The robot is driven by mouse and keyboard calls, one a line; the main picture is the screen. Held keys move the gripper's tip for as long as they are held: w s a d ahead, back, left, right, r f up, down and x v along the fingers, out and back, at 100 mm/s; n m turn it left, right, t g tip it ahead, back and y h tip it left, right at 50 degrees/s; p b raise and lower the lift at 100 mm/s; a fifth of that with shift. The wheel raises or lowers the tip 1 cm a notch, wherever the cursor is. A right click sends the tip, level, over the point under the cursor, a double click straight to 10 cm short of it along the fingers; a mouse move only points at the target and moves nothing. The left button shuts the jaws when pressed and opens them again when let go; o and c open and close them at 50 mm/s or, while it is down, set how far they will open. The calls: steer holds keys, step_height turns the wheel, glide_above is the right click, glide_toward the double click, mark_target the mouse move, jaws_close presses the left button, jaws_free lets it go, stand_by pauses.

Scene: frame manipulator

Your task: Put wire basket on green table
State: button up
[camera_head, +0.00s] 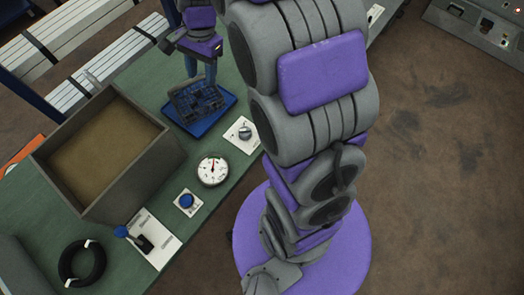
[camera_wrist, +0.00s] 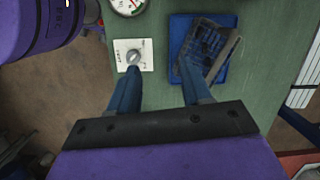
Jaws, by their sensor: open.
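The dark wire basket (camera_head: 197,101) sits tilted in a shallow blue tray (camera_head: 226,107) on the green table (camera_head: 218,169). In the wrist view the basket (camera_wrist: 213,50) lies on the tray (camera_wrist: 180,30), its frame slanted toward the right. My gripper (camera_head: 200,76) is above the tray's back side in the head view, its blue fingers pointing down. In the wrist view my gripper (camera_wrist: 159,70) is open and empty. Its right finger overlaps the tray's left part, and its left finger is near the knob plate. Contact with the basket cannot be told.
A large open box (camera_head: 113,150) stands on the table, left of the tray. A knob plate (camera_head: 243,134), a round gauge (camera_head: 213,170), a blue button (camera_head: 187,202), a lever plate (camera_head: 150,240) and a black cable coil (camera_head: 82,263) are along the table. Slatted benches (camera_head: 120,60) stand behind.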

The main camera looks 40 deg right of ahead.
steer(key=s+a+r+n+g+h, duration=0.1)
steer(key=s+n, duration=1.1)
steer(key=s, duration=1.6)
steer(key=shift+s+r+h, duration=0.35)
steer(key=shift+r+h, duration=0.05)
steer(key=shift+h, duration=0.3)
steer(key=shift+c, duration=0.6)
steer(key=shift+a+n, duration=0.15)
steer(key=shift+n, duration=0.15)
